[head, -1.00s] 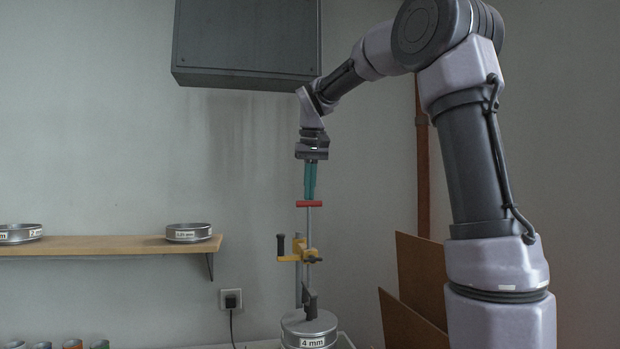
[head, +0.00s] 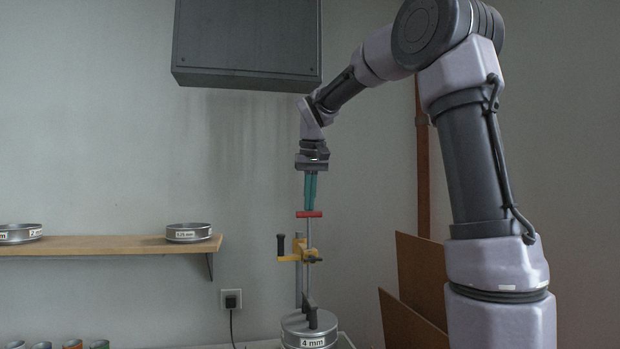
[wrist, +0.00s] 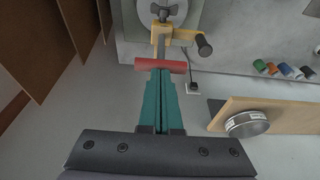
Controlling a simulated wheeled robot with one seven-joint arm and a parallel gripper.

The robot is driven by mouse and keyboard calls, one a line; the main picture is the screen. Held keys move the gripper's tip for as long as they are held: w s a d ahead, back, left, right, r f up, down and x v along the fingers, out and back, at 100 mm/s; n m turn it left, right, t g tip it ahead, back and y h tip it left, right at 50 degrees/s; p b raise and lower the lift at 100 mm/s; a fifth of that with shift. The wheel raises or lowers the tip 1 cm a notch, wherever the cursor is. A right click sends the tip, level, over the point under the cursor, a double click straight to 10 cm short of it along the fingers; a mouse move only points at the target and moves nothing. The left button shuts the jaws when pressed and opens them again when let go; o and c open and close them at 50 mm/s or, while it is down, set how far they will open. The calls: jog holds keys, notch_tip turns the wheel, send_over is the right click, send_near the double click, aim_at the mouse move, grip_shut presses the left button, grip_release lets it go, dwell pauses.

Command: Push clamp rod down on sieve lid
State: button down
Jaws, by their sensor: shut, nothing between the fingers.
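The clamp rod (head: 309,234) is a thin upright grey rod with a red crossbar handle (head: 309,214) on top. It passes through a yellow bracket (head: 303,257) with a dark lever. At its foot a dark presser (head: 311,311) is at the lid of the sieve (head: 310,330) labelled 4 mm; whether it touches firmly I cannot tell. My gripper (head: 310,209) points down with its teal fingers shut and empty, tips at the top of the red handle. In the wrist view the shut fingertips (wrist: 162,72) meet the red handle (wrist: 161,65).
A wooden shelf (head: 110,246) with two small sieves is at left. A dark cabinet (head: 246,40) hangs above, close to my arm. Brown boards (head: 412,318) lean at right. Several coloured jars (head: 72,344) stand at lower left.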

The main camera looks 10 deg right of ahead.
jog(key=w+v, duration=0.1)
jog(key=v, duration=0.6)
jog(key=shift+w+r, duration=0.15)
jog(key=shift+w, duration=0.2)
dwell(0.4)
jog(key=s+d+f+m+t, duration=0.1)
jog(key=s+f, duration=0.3)
jog(key=s, duration=0.4)
jog(key=s+d+f+m+t+y, duration=0.1)
jog(key=s+d+f+t, duration=0.1)
jog(key=s+f, duration=0.3)
jog(key=s+d+f+m+t+y, duration=0.1)
jog(key=s+f, duration=0.3)
jog(key=s, duration=0.7)
jog(key=shift+s+d+f+m, duration=0.25)
jog(key=shift+s+d+m, duration=0.25)
jog(key=shift+d, duration=0.4)
jog(key=shift+w, duration=0.1)
